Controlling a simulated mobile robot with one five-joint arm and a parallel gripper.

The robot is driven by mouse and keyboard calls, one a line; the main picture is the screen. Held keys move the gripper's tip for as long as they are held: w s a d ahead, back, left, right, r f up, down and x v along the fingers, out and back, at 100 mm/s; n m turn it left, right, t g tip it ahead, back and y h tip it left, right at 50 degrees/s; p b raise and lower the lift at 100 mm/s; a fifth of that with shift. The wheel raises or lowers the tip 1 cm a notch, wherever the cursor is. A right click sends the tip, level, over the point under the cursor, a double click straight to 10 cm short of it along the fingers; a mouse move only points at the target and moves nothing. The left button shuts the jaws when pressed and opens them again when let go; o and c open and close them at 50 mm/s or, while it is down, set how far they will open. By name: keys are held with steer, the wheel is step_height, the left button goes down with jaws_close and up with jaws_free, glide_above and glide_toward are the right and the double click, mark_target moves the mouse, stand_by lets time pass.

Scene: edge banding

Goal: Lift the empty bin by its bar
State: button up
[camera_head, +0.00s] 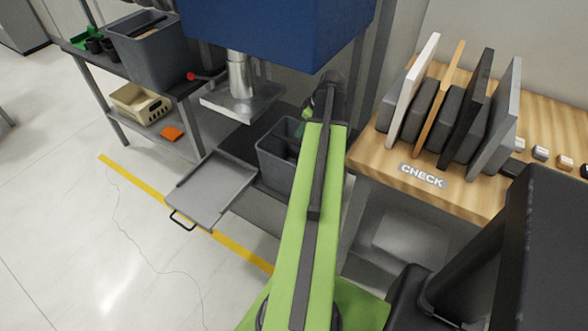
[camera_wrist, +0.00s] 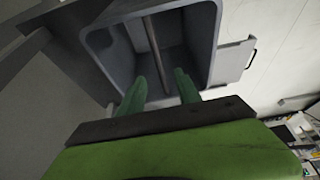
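The grey bin (camera_head: 272,168) stands under the blue machine, partly hidden by my arm in the head view. In the wrist view the bin (camera_wrist: 212,45) is seen from above, and its inside looks empty. Its thin bar (camera_wrist: 157,55) runs across the opening. My gripper (camera_wrist: 161,84) is open, with its two green fingers apart over the bin's mouth. In that view the bar runs between the fingers; I cannot tell how deep the fingertips are beside it. In the head view the fingertips are mostly hidden by my arm.
A grey sliding tray (camera_head: 215,187) with a handle sits left of the bin. The blue machine (camera_head: 275,30) hangs above. A wooden bench (camera_head: 385,160) with upright panels stands right. Another grey bin (camera_head: 150,62) is on the left shelf. Open floor lies at front left.

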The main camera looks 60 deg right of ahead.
mark_target(296, 142)
steer(key=b+x, duration=0.4)
steer(key=x, duration=0.1)
steer(key=b+x, duration=0.2)
steer(key=x, duration=0.1)
steer(key=shift+s+d+f, duration=0.1)
steer(key=shift+s+f, duration=0.05)
steer(key=shift+f, duration=0.15)
steer(key=shift+w+f+b, duration=0.15)
steer(key=shift+w+b, duration=0.1)
steer(key=shift+b, duration=0.05)
steer(key=b+x, duration=0.4)
steer(key=x, duration=0.1)
steer(key=shift+w+b, duration=0.15)
steer(key=shift+b, duration=0.2)
steer(key=shift+f, duration=0.15)
steer(key=shift+c, duration=0.3)
jaws_close()
stand_by(0.4)
